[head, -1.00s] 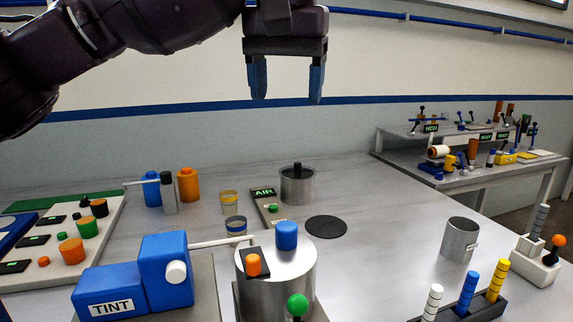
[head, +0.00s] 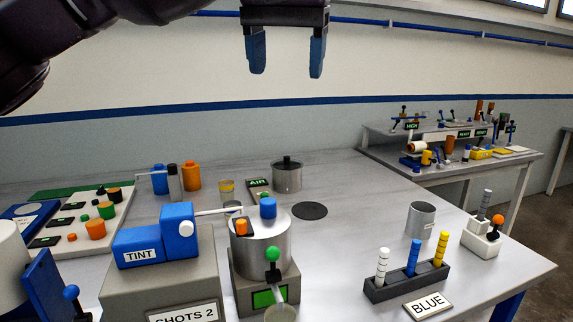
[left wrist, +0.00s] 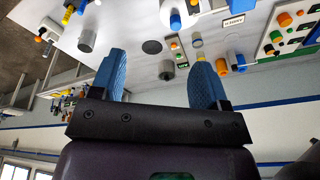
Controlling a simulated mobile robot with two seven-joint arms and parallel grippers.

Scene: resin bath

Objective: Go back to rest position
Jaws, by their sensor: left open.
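My left gripper (head: 287,55) is open and empty, raised high over the table at the top of the head view, its two blue fingers pointing down. In the left wrist view its fingers (left wrist: 165,80) are spread apart with nothing between them. My left arm comes in from the upper left. My right gripper is in neither view.
Below, the grey table (head: 340,250) holds a blue TINT box (head: 138,246), a metal pot (head: 262,252), a lidded pot (head: 287,178), a metal cup (head: 421,220) and a dark rack (head: 400,286). A second bench (head: 470,180) stands at back right. Air around the gripper is clear.

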